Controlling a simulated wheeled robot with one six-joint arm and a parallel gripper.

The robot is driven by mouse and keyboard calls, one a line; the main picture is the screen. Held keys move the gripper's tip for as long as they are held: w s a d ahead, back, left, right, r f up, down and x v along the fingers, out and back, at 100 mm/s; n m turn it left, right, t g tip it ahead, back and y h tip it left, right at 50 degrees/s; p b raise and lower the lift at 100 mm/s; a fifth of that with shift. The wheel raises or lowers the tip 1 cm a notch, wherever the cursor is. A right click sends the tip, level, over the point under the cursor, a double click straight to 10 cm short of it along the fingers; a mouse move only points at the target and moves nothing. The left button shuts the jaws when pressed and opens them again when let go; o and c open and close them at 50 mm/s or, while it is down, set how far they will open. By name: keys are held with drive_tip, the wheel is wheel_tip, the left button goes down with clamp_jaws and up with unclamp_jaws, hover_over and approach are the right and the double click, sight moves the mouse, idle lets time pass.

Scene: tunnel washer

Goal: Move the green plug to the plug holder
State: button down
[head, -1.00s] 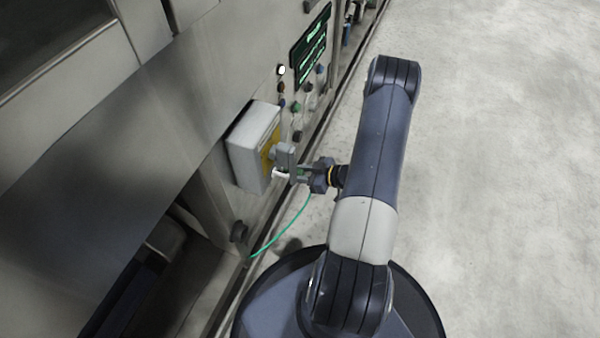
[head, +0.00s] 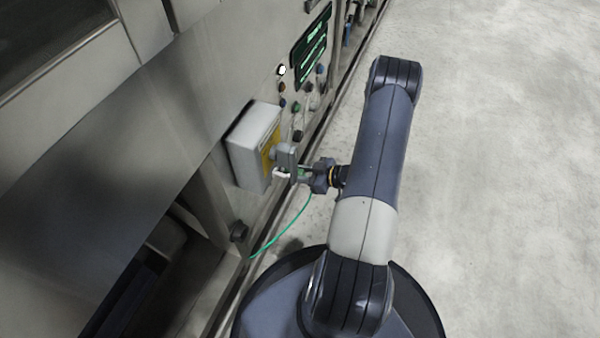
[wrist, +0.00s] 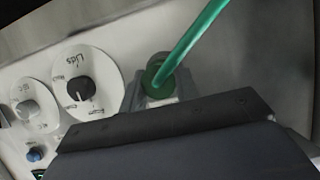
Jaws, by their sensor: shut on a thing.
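The green plug (wrist: 155,77) shows in the wrist view just beyond the dark edge of my gripper, with its thick green cable rising to the upper right. A grey fitting lies around or behind it; I cannot tell whether they touch. In the head view my gripper (head: 290,172) is shut on the plug, close to the machine's front panel and beside a grey box. I cannot make out the plug holder for certain.
The pale box with a yellow face (head: 250,150) juts from the machine wall. Knobs and buttons (head: 296,106) and a dark display (head: 311,47) lie beyond it. A round labelled dial (wrist: 80,90) shows in the wrist view. Open floor (head: 500,180) lies to the right.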

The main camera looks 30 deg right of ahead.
drive_tip(key=shift+s+d, duration=1.5)
drive_tip(key=shift+s, duration=0.3)
drive_tip(key=shift+s, duration=0.1)
idle(0.9)
